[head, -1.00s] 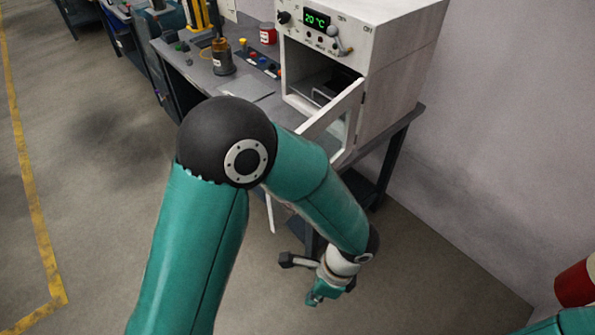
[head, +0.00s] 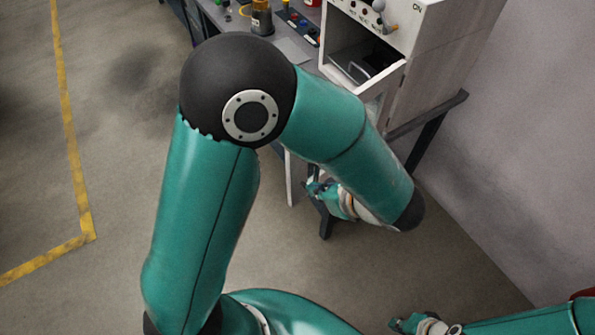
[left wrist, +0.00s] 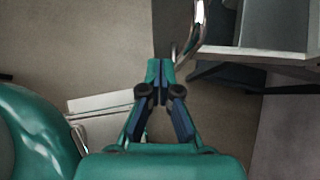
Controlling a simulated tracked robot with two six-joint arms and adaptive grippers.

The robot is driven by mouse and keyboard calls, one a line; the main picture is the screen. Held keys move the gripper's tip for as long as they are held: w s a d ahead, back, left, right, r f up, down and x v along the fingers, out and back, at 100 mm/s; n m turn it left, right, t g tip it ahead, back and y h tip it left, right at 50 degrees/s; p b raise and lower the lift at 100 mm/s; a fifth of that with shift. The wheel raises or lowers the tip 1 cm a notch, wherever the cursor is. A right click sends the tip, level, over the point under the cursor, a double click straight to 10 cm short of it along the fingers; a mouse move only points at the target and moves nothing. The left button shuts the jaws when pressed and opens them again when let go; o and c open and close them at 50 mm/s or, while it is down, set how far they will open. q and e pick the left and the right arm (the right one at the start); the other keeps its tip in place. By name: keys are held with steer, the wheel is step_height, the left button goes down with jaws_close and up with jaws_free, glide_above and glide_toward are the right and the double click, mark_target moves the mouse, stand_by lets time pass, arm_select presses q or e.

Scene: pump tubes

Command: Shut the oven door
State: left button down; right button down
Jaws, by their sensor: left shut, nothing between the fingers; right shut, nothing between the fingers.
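The white oven (head: 440,62) stands on the workbench at the upper right of the head view. My left gripper (head: 312,188) is shut and empty, low in front of the bench and below the door. In the left wrist view my left gripper (left wrist: 160,66) points at a curved metal handle (left wrist: 193,38), slightly apart from it. A pale framed panel (left wrist: 275,25) lies beside the handle. My right gripper (head: 400,325) is shut and empty at the bottom edge.
The workbench (head: 288,48) carries a brown bottle (head: 261,20) and small coloured parts left of the oven. A grey wall (head: 530,130) closes off the right. The floor (head: 120,150) at left is clear.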

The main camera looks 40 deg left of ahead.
mark_target(294, 177)
arm_select(q)
steer(key=a, duration=0.3)
steer(key=w+a+p, duration=0.1)
steer(key=shift+a+f, duration=0.25)
steer(key=shift+f, duration=0.1)
